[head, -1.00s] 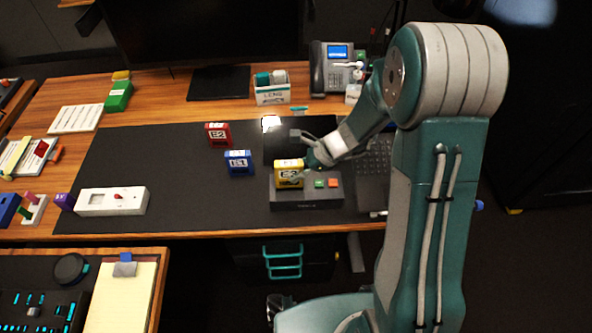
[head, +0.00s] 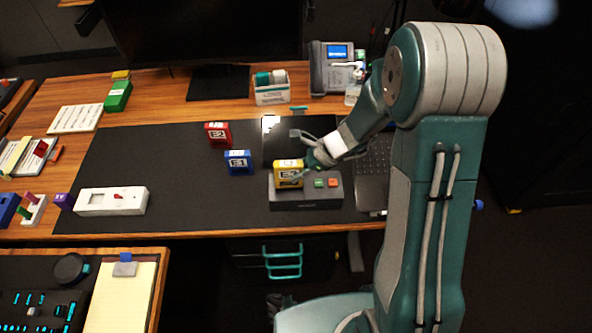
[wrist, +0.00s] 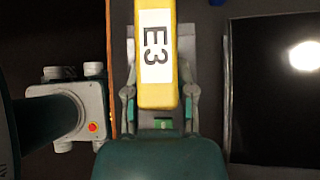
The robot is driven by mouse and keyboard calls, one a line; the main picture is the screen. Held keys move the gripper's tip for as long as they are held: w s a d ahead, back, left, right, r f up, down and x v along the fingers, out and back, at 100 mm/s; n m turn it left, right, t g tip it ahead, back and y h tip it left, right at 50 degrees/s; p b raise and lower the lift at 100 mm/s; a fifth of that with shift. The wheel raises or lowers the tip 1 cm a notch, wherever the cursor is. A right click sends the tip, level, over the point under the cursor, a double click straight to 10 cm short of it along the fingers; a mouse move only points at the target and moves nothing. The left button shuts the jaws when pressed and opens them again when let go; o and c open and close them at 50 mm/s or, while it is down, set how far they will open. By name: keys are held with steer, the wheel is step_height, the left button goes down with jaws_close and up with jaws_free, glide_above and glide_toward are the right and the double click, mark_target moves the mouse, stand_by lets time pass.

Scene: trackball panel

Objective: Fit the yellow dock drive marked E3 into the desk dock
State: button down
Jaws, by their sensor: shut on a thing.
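The yellow dock drive (head: 287,170) marked E3 stands upright at the left part of the desk dock (head: 307,201) in the head view. Its label faces the camera in the wrist view (wrist: 156,60). My gripper (head: 296,172) is shut on the drive, with a finger on each side of it. The dock is a dark grey box with a green and a red button on top. The drive and my gripper hide the slot, so I cannot tell how deep the drive sits.
A blue drive E1 (head: 238,161) and a red drive E2 (head: 218,134) stand to the left on the black mat (head: 150,165). A black tablet (head: 284,135) lies behind the dock, and a keyboard (head: 375,160) lies to its right. The mat's left middle is clear.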

steer(key=shift+f, duration=2.05)
steer(key=shift+c, duration=1.9)
jaws_free()
steer(key=shift+f, duration=0.1)
steer(key=shift+d, duration=0.1)
steer(key=v, duration=1.1)
steer(key=shift+d+r, duration=0.25)
steer(key=shift+r, duration=0.1)
steer(key=shift+w, duration=0.1)
steer(key=s+d+r+n+t+h, duration=0.2)
steer(key=s+r+n+t+h, duration=0.3)
steer(key=s+r+n, duration=1.3)
steer(key=s+r+h, duration=0.1)
steer(key=h, duration=0.2)
steer(key=shift+d+h, duration=0.2)
steer(key=shift+h, duration=0.2)
